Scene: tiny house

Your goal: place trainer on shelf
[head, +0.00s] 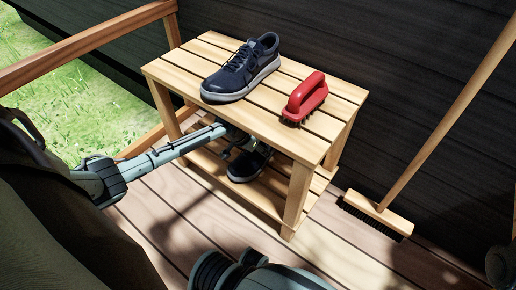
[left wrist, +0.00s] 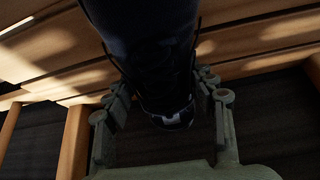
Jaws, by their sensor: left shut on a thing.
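A dark navy trainer (head: 248,164) with a pale sole is at the lower level of the wooden shelf (head: 318,148), partly hidden under the top. My left gripper (head: 236,143) reaches in under the top from the left and is shut on this trainer. In the left wrist view the dark trainer (left wrist: 160,60) lies between the two fingers of the gripper (left wrist: 165,100). I cannot tell whether its sole touches the lower slats. A matching navy trainer (head: 240,70) stands upright on the top. My right gripper does not show.
A red brush (head: 306,95) lies on the top, right of the upper trainer. A broom (head: 380,210) leans on the dark wall at the right. A wooden railing (head: 90,38) and grass are at the left. The deck in front of the shelf is clear.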

